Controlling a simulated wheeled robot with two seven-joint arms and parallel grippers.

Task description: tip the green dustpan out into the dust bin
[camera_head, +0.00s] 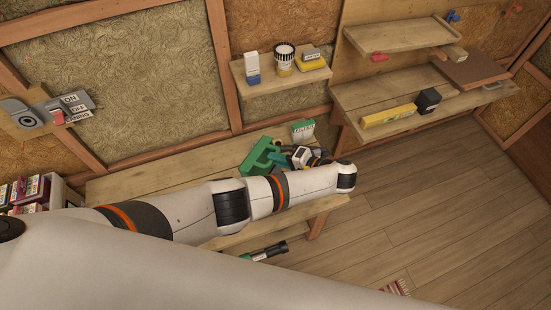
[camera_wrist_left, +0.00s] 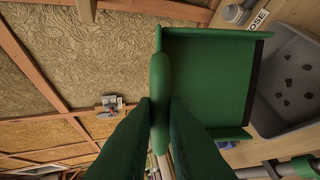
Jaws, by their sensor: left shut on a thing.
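The green dustpan (camera_head: 262,155) is at the low wooden bench in the head view, partly hidden by my left arm. It also shows in the left wrist view (camera_wrist_left: 205,75), where its visible floor looks bare. My left gripper (camera_wrist_left: 160,105) is shut on the dustpan's handle. A grey open bin (camera_wrist_left: 270,118) lies just beyond the pan's dark front lip, with several dark bits on its floor. I cannot make the bin out in the head view. My right gripper is not in view.
A green-and-white box (camera_head: 303,130) stands at the bench's back. A shelf (camera_head: 275,75) with small containers hangs above. A wider workbench (camera_head: 375,98) is at the right. A dark cylindrical object (camera_head: 268,252) lies below the bench. Floor at the right is mostly clear.

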